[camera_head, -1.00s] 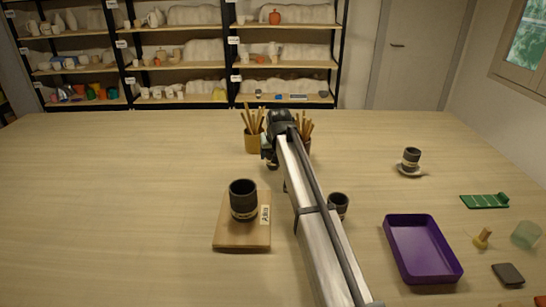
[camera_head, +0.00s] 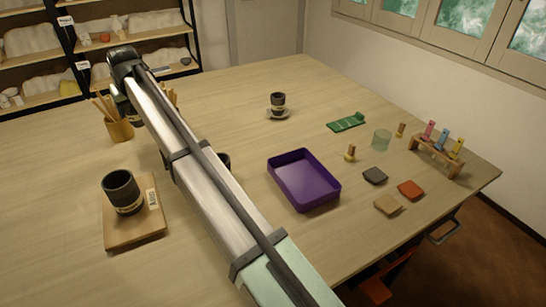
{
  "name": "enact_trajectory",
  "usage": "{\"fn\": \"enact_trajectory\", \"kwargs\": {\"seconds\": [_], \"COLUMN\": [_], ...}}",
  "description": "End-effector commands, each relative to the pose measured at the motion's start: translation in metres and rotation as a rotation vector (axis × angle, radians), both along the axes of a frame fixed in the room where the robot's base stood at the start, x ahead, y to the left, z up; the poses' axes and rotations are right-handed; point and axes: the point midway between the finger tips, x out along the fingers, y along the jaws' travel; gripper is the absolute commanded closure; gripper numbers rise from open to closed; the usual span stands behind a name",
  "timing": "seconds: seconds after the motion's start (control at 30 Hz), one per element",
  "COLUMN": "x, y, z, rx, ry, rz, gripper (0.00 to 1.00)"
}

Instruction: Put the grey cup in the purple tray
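The purple tray (camera_head: 304,190) lies empty on the table, right of my arm. Three dark grey cups with pale bands near the base show. One cup (camera_head: 121,192) stands upright on a wooden board (camera_head: 137,233) at the left. A second cup (camera_head: 278,100) stands on a small saucer (camera_head: 279,115) beyond the tray. A third cup (camera_head: 225,161) is mostly hidden behind my arm, left of the tray. I cannot tell their greys apart. My arm reaches to the upper left; its gripper fingers do not show.
Pots of sticks (camera_head: 119,127) stand near my arm's far end. Right of the tray are a green palette (camera_head: 346,122), a clear glass (camera_head: 381,140), a small brass-coloured piece (camera_head: 350,153), flat tiles (camera_head: 410,190) and a wooden rack (camera_head: 437,157). The table between saucer and tray is clear.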

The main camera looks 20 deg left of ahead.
Motion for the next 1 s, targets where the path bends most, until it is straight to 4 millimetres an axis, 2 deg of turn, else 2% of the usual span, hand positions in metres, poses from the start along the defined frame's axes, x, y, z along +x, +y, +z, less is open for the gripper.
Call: {"fn": "enact_trajectory", "kwargs": {"seconds": [0.4,0.57,0.6,0.77,0.87,1.0], "x": [0.001,0.001,0.004,0.015,0.023,0.035], "y": [0.002,0.0,-0.013,-0.046,-0.073,-0.123], "z": [0.091,0.118,0.114,0.114,0.115,0.117], "rx": [0.002,0.001,0.0,0.001,0.002,0.003], "ry": [-0.001,-0.001,0.0,0.0,0.001,0.0], "rz": [0.0,0.0,0.001,0.013,0.023,0.044], "gripper": [0.7,0.7,0.7,0.7,0.7,0.7]}}
